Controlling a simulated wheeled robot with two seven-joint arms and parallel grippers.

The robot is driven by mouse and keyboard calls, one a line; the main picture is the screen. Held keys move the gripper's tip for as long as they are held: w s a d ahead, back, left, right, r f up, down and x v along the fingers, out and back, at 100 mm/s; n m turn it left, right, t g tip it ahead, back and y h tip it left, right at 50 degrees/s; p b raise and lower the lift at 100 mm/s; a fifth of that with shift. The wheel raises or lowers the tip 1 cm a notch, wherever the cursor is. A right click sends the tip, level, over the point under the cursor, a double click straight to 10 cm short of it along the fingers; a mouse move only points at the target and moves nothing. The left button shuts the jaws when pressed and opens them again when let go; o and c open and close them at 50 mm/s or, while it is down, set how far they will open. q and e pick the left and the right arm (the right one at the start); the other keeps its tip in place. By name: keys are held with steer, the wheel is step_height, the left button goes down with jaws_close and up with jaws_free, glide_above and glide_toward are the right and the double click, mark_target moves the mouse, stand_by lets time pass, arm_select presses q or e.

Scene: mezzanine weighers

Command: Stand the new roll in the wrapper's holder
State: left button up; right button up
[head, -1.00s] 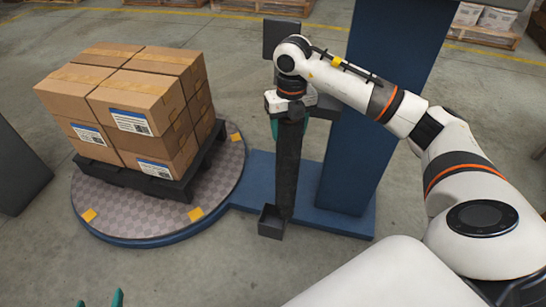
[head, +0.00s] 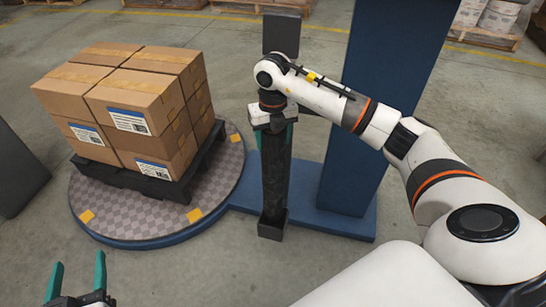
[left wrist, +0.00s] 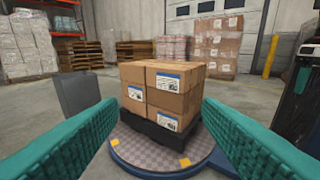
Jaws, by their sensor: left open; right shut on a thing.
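The new roll (head: 276,180) is a long dark cylinder standing nearly upright in the head view. My right gripper (head: 272,125) is shut on its upper end, with a teal finger showing at the right side. The wrapper's holder (head: 271,231) is a small black square cup low beside the blue base. The roll's lower end meets the cup's mouth; I cannot tell how deep it sits inside. My left gripper (head: 78,272) is open and empty at the lower left, away from the roll. Its two teal fingers (left wrist: 62,143) stand wide apart in the left wrist view.
A stack of cartons (head: 130,100) on a black pallet (head: 176,188) stands on the round turntable (head: 135,225). The wrapper's blue column (head: 375,120) rises right of the roll. Grey floor (head: 300,270) is clear in front. A grey block (head: 18,175) stands at the left edge.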

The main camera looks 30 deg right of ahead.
step_height(320, 180, down, 3)
steer(key=shift+r+b, duration=0.15)
steer(key=shift+b, duration=0.15)
step_height(320, 180, down, 3)
steer(key=shift+f+b, duration=0.2)
steer(key=shift+b, duration=0.35)
arm_select(q)
step_height(320, 180, up, 8)
steer(key=d+t+h, duration=0.1)
steer(key=t+h, duration=0.1)
steer(key=t, duration=0.3)
steer(key=shift+s+t, duration=0.3)
steer(key=shift+s, duration=0.05)
arm_select(e)
steer(key=shift+f, duration=0.2)
steer(key=shift+f, duration=0.1)
steer(key=o, duration=1.7)
